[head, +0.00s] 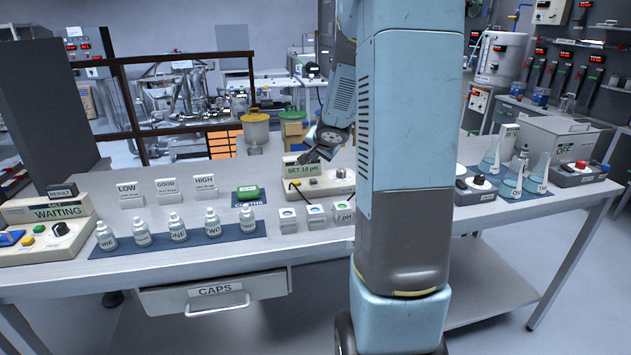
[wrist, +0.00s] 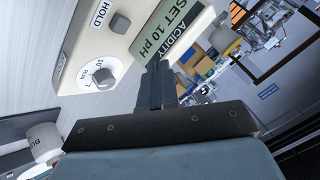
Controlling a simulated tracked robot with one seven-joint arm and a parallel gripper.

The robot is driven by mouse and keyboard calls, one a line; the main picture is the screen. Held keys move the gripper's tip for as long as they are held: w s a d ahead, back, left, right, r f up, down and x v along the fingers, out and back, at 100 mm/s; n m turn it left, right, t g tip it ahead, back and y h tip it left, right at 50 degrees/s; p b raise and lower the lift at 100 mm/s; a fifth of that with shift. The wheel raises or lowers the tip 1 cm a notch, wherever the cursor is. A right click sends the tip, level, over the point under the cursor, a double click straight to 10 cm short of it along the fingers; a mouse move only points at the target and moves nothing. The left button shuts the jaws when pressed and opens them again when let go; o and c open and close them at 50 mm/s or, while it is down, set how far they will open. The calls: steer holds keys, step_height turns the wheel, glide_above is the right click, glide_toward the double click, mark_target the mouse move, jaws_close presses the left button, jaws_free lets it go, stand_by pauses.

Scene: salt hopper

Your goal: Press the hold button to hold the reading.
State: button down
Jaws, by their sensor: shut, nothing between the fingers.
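The acidity meter (head: 325,187) is a cream box on the bench with a green display (head: 301,169) reading "SET 10 pH". In the wrist view the hold button (wrist: 121,22) is a small grey square beside the label HOLD. A white dial (wrist: 97,74) sits on the same panel. My gripper (head: 306,158) is over the display end of the meter. In the wrist view its shut fingers (wrist: 155,70) are empty, with their tips near the ACIDITY label and apart from the hold button. I cannot tell whether the tips touch the meter.
Small white pots (head: 316,213) stand in front of the meter, and bottles (head: 178,229) on a blue mat stand to the left. Flasks (head: 512,183) and a stirrer base (head: 477,187) stand to the right.

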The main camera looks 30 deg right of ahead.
mark_target(315, 181)
steer(key=shift+f, duration=2.5)
steer(key=shift+f, duration=0.15)
steer(key=shift+f, duration=0.2)
stand_by(0.3)
steer(key=shift+f, duration=0.55)
stand_by(0.9)
steer(key=shift+r, duration=0.95)
steer(key=shift+r, duration=0.1)
steer(key=shift+r, duration=2.4)
